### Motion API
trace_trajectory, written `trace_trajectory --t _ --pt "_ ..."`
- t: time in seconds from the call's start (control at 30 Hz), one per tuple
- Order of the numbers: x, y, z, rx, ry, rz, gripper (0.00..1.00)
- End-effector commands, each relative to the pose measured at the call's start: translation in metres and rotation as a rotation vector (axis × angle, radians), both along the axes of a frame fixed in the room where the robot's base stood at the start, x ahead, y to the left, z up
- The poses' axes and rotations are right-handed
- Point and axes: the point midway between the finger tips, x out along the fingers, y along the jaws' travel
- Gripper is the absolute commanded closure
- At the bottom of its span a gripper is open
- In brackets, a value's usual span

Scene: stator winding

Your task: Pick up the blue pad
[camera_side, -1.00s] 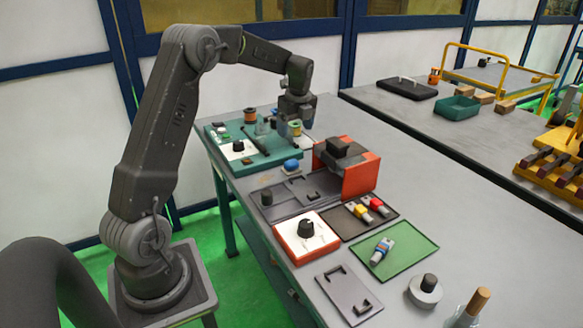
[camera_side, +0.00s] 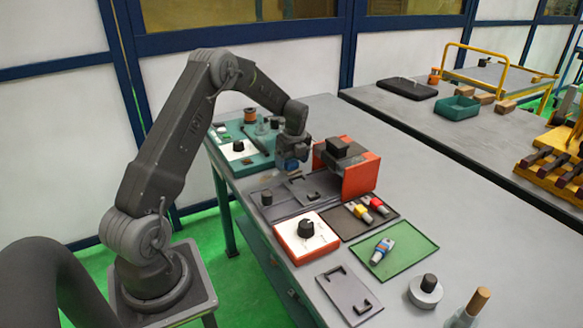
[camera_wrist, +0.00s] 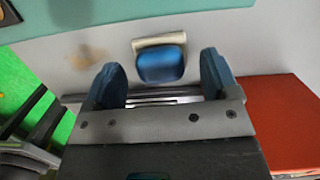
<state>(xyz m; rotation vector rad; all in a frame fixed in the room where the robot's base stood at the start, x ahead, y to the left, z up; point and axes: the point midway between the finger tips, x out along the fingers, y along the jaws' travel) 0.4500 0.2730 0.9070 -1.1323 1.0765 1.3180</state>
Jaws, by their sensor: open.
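The blue pad (camera_wrist: 161,64) shows in the wrist view, with a pale cream strip along its far edge. It lies on the grey table. My gripper (camera_wrist: 162,78) is open, with one dark blue finger on each side of the pad's line and the pad between or just beyond the fingertips. I cannot tell whether the fingers touch it. In the side view my gripper (camera_side: 291,160) is low over the table where the pad sits, and the pad is mostly hidden behind it.
An orange bracket (camera_side: 361,178) with a dark block stands close to the right. A dark grey plate (camera_side: 290,203) lies in front.

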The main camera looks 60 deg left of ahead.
Motion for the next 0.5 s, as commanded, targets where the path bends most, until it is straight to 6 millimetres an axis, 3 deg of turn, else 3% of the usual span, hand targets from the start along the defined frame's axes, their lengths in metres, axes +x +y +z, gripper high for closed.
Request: trace_trajectory --t 0.13,0.37,0.5 --pt "-0.0003 0.0018 -0.0109 0.000 0.000 0.001 0.19" --pt "-0.0001 0.0020 -0.0112 0.001 -0.001 0.001 0.20" --pt "-0.0001 0.0019 -0.0110 0.001 -0.001 0.001 0.33"
